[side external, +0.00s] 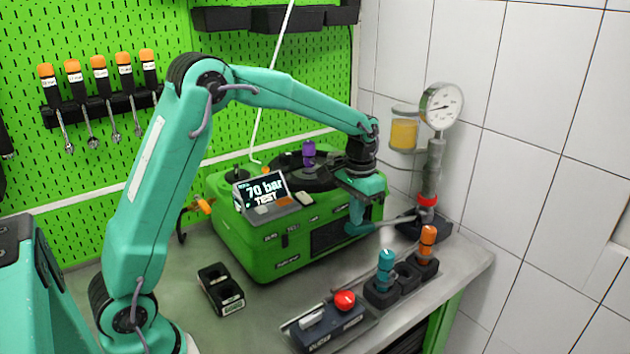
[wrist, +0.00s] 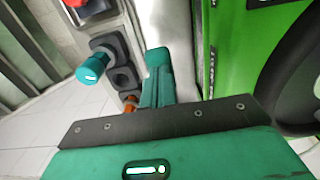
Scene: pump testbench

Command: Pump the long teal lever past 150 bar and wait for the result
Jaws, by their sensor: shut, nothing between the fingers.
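The hand pump (side external: 432,178) stands at the back right, with a red collar and a round dial gauge (side external: 441,106) on top. A grey lever bar (side external: 400,219) runs left from its foot toward my gripper (side external: 356,228). I cannot make out a teal grip on the lever, as my teal fingers cover that end. My gripper is shut, points down in front of the green test unit, and cannot be told as touching or apart from the bar. Its fingers also show in the wrist view (wrist: 157,70). The display (side external: 264,190) reads "70 bar TEST".
A teal-handled tool (side external: 386,260) and an orange-handled tool (side external: 428,240) stand in black holders at the front right. A box with a red button (side external: 345,300) lies before them. The green unit (side external: 265,250) fills the middle. A black two-slot holder (side external: 221,288) stands front left.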

